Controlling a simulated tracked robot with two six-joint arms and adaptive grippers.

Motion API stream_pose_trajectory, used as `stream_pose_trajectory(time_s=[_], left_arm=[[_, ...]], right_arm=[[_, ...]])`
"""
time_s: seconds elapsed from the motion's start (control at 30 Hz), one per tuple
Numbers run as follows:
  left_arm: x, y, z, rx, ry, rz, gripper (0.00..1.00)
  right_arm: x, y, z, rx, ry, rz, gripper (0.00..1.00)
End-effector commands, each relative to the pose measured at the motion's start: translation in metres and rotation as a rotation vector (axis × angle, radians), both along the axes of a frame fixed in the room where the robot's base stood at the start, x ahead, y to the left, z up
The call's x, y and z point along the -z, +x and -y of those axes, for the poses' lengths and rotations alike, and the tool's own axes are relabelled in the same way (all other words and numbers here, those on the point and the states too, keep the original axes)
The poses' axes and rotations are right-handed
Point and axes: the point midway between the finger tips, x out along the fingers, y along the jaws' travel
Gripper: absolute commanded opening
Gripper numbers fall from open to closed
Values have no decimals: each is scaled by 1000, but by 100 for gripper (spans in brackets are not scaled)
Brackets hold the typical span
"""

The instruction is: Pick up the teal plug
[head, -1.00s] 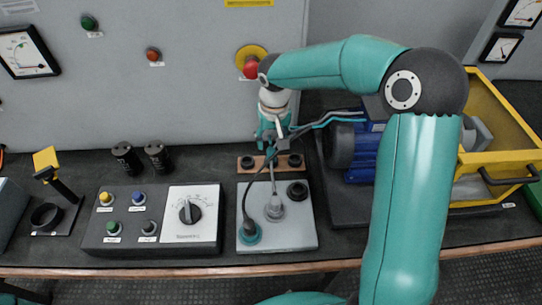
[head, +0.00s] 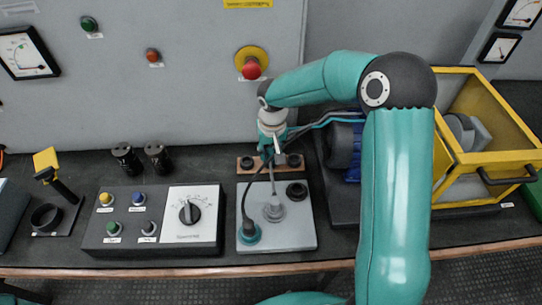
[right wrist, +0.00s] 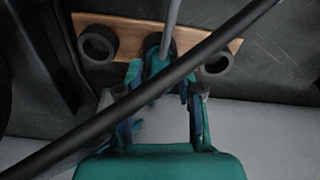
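The teal plug (head: 249,234) sits at the front left of the grey panel (head: 306,235) in the head view, with a black cable rising from it. A grey plug (head: 273,209) stands near the panel's middle with its own grey cable. My right gripper (head: 270,154) is above the back of the panel, behind and right of the teal plug and apart from it. In the right wrist view its fingers (right wrist: 160,90) are apart, with nothing clearly held. A black cable (right wrist: 145,92) crosses in front of them. The teal plug is not clearly visible there. My left gripper is out of view.
A wooden strip (head: 246,164) with dark sockets lies behind the panel. A black socket (head: 297,190) is at the panel's back right. A control box (head: 150,220) stands left, a blue motor (head: 345,148) and yellow frame (head: 480,158) right. The cables run close to my right gripper.

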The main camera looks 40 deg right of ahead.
Motion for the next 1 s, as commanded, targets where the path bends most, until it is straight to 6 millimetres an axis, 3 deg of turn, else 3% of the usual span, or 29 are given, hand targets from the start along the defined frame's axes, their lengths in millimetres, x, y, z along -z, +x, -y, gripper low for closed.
stream_pose_trajectory(time_s=[0.03,0.17,0.2,0.67,1.0], left_arm=[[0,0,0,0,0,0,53],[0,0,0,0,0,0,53],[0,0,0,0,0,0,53],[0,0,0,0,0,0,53],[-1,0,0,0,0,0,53]], right_arm=[[0,0,0,0,0,0,23],[0,0,0,0,0,0,1],[0,0,0,0,0,0,0],[-7,1,0,1,-1,4,0],[-48,1,1,3,-1,6,0]])
